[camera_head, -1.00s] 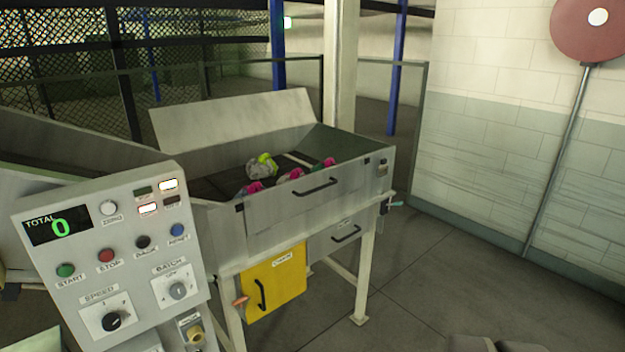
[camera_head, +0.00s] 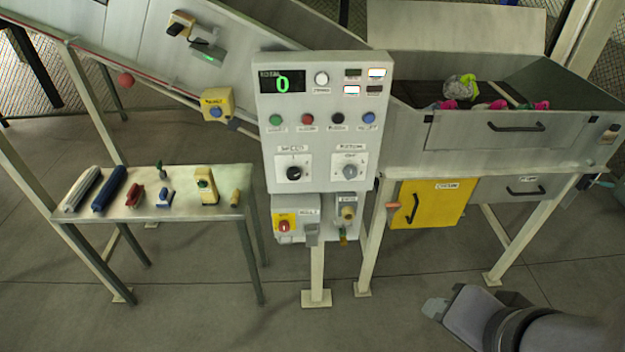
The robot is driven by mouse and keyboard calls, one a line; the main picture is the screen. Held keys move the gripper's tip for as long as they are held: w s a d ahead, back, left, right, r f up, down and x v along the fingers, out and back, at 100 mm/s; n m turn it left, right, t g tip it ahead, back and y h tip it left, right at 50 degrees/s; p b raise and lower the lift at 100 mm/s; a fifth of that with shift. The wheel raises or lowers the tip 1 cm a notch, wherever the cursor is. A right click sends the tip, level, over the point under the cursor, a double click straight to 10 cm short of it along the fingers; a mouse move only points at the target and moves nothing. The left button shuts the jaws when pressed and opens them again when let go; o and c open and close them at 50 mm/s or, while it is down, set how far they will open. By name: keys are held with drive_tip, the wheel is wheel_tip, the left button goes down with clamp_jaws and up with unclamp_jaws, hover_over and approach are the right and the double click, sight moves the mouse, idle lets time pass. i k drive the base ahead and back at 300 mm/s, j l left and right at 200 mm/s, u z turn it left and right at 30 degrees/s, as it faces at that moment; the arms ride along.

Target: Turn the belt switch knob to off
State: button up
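The grey control panel (camera_head: 322,130) stands in the middle. Under it, a small box carries a red rotary knob (camera_head: 284,226) on a yellow plate; its label is too small to read. Beside it is another small box with a yellowish switch (camera_head: 347,213).
A side table (camera_head: 150,212) at left holds several small tools and parts. A hopper (camera_head: 510,125) with colourful items stands at right, above a yellow door (camera_head: 428,203). A sloping conveyor (camera_head: 130,50) runs behind the table. Floor in front of the panel is clear.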

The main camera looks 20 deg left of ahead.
sight(284, 225)
drive_tip(key=u, duration=1)
